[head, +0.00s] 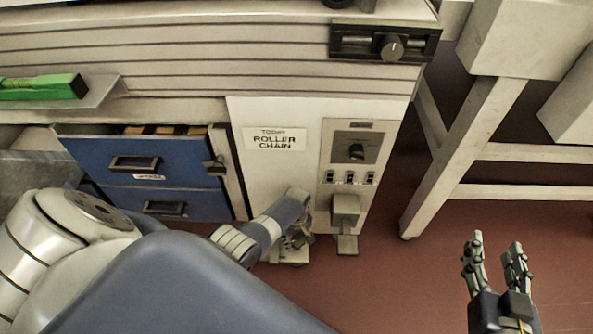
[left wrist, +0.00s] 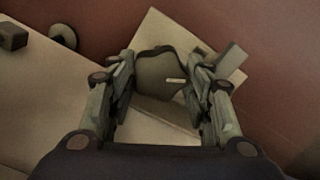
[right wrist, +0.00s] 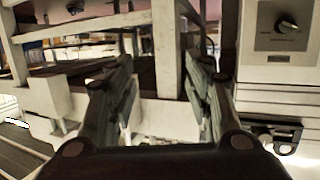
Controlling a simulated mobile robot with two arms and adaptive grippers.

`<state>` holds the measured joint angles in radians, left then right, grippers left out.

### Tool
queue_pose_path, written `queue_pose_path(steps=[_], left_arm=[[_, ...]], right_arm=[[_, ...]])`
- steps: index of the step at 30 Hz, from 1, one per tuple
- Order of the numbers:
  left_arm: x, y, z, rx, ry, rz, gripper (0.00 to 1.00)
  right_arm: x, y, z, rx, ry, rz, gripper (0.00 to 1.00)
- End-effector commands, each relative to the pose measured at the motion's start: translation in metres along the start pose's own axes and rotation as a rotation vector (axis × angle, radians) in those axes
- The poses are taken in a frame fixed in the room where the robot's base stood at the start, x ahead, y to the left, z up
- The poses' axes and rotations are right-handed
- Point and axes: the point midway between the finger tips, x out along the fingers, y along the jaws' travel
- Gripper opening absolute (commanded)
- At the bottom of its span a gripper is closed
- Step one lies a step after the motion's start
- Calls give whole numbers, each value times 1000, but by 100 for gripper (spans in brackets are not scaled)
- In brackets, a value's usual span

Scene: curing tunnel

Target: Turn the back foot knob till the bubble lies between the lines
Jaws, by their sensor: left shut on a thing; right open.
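My left gripper (head: 293,238) is low at the foot of the white machine cabinet, partly hidden by its own wrist in the head view. In the left wrist view my left gripper (left wrist: 160,82) is shut on a dark, rounded foot knob (left wrist: 158,68). A short light mark shows on the knob, and a pale plate lies under it. My right gripper (head: 495,262) is open and empty over the red floor at the right, apart from the machine. I cannot make out a bubble or its lines in any view.
The cabinet (head: 262,175) has a "ROLLER CHAIN" label and a switch panel (head: 355,148). A black fixture with a round dial (head: 392,47) sits above. Blue drawers (head: 150,160) and a green object (head: 40,88) are at left. A pale frame leg (head: 450,150) stands at right; floor beside it is clear.

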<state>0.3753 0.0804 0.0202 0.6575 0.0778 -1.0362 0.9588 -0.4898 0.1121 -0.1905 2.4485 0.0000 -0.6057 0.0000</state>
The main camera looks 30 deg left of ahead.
Motion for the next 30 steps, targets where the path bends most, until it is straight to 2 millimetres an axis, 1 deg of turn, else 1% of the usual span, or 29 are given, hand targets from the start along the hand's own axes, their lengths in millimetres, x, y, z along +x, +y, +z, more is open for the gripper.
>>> queue_pose_path(steps=[6,12,20,30], left_arm=[[0,0,2,159,-4,0,23],[1,0,2,258,-4,-1,23],[1,0,2,317,-4,0,23],[1,0,2,324,-4,0,23]], right_arm=[[-4,3,19,-1,-97,6,47],[-7,4,29,-1,-148,8,47],[-9,4,36,0,-177,10,47],[-9,4,36,0,-181,10,47]])
